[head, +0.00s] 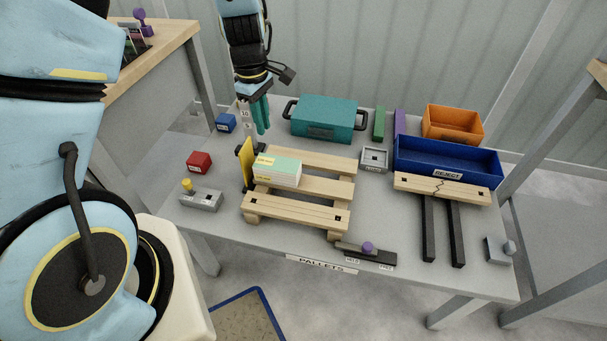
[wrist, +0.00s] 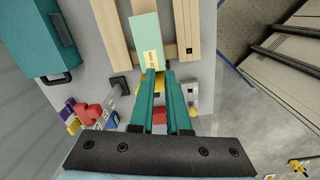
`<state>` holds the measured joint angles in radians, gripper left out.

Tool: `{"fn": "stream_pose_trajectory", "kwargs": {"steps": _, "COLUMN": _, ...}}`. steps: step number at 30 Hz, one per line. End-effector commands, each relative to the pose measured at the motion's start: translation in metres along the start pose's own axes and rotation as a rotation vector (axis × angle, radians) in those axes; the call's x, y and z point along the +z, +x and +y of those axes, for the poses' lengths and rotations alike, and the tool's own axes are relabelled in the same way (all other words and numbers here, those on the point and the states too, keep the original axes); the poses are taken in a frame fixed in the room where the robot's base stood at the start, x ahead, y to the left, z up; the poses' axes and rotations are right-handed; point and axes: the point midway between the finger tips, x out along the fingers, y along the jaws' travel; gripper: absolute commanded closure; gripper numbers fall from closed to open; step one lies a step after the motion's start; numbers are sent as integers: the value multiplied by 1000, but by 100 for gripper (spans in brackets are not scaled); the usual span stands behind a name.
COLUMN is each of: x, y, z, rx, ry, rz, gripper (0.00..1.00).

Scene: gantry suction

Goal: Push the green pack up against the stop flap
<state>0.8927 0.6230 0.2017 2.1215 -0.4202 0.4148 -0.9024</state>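The green pack (head: 285,166) has a pale green top, white sides and a yellow label at its left end. It lies flat on the wooden pallet (head: 310,213). The yellow stop flap (head: 247,165) stands upright at the pallet's left end, beside the pack's labelled end; I cannot tell if they touch. My gripper (head: 262,132) points down, above and behind the flap, with nothing between its teal fingers. A narrow gap shows between them in the wrist view (wrist: 160,73). There the pack (wrist: 146,32) lies beyond the fingertips, and the fingers partly hide the flap (wrist: 140,88).
A teal case (head: 326,118) stands behind the pallet. Blue (head: 225,123) and red (head: 199,161) blocks and a grey switch box (head: 201,200) are to its left. A blue reject bin (head: 447,162) and an orange bin (head: 453,122) stand right.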

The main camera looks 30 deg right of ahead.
Motion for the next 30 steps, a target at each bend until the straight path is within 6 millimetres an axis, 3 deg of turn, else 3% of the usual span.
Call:
{"fn": "stream_pose_trajectory", "kwargs": {"steps": 1, "x": 23, "y": 21, "z": 14, "rx": -15, "ry": -31, "rz": 4, "gripper": 92}}
{"fn": "stream_pose_trajectory", "kwargs": {"steps": 3, "x": 49, "y": 43, "z": 29, "rx": -25, "ry": -95, "rz": 12, "gripper": 100}}
{"fn": "stream_pose_trajectory", "kwargs": {"steps": 6, "x": 81, "y": 70, "z": 44, "rx": -31, "ry": -170, "rz": 26, "gripper": 100}}
{"fn": "stream_pose_trajectory", "kwargs": {"steps": 11, "x": 112, "y": 94, "z": 55, "rx": -33, "ry": -243, "rz": 41, "gripper": 100}}
{"fn": "stream_pose_trajectory", "kwargs": {"steps": 19, "x": 117, "y": 118, "z": 56, "rx": -34, "ry": -266, "rz": 45, "gripper": 100}}
{"fn": "stream_pose_trajectory", "kwargs": {"steps": 30, "x": 114, "y": 190, "z": 53, "rx": -34, "ry": -264, "rz": 44, "gripper": 100}}
